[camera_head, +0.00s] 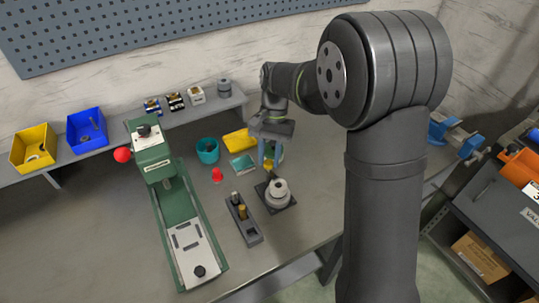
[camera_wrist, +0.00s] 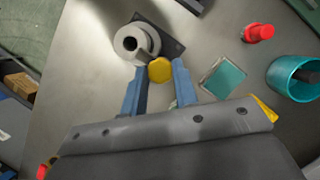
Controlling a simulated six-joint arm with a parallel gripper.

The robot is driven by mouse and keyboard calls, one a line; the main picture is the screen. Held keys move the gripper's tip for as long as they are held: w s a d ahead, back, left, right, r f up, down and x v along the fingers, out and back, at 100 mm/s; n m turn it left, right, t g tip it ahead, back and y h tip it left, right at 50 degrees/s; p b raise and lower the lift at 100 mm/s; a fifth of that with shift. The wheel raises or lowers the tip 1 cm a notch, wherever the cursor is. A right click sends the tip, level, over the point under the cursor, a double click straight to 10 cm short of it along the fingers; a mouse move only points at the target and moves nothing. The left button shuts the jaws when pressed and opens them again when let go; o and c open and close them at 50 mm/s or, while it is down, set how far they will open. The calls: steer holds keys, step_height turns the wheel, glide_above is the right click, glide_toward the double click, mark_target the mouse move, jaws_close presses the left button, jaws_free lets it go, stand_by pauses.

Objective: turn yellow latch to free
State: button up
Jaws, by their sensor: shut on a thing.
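The yellow latch shows as a round yellow knob (camera_wrist: 160,70) in the wrist view. It sits beside a light grey ring-shaped cylinder (camera_wrist: 130,43) on a dark square plate (camera_wrist: 172,47); a short grey lever seems to join the two. My gripper (camera_wrist: 159,76) has its two blue fingers on either side of the knob, shut on it. In the head view my gripper (camera_head: 268,162) points down just behind the cylinder (camera_head: 278,191) and its plate (camera_head: 290,205). The knob is hard to make out there between the fingers.
A teal square block (camera_head: 243,164), teal cup (camera_head: 208,150), red piece (camera_head: 217,175) and yellow block (camera_head: 238,140) lie left of my gripper. A dark holder with pegs (camera_head: 243,220) stands front left of the plate. A green press (camera_head: 175,210) stands further left.

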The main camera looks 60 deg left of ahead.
steer(key=n+t, duration=0.1)
steer(key=n, duration=0.2)
steer(key=shift+s+a+n+h, duration=0.1)
steer(key=shift+s+n+h, duration=0.05)
steer(key=shift+n+h, duration=0.2)
steer(key=n+t, duration=0.1)
steer(key=n, duration=0.3)
steer(key=shift+s+n+t, duration=0.15)
steer(key=shift+n+t, duration=0.1)
steer(key=shift+t, duration=0.15)
steer(key=n+t, duration=0.1)
steer(key=n, duration=0.3)
steer(key=shift+s+n+t, duration=0.15)
steer(key=shift+n+t, duration=0.15)
steer(key=shift+t, duration=0.1)
steer(key=shift+s+n+t+y, duration=0.1)
steer(key=shift+n+t+y, duration=0.2)
steer(key=shift+n, duration=0.8)
steer(key=shift+n+t+y, duration=0.15)
steer(key=shift+n+t, duration=0.25)
steer(key=shift+n, duration=0.7)
steer(key=o, duration=1)
steer(key=v, duration=1.7)
steer(key=shift+s+r, duration=0.1)
steer(key=shift+r, duration=0.1)
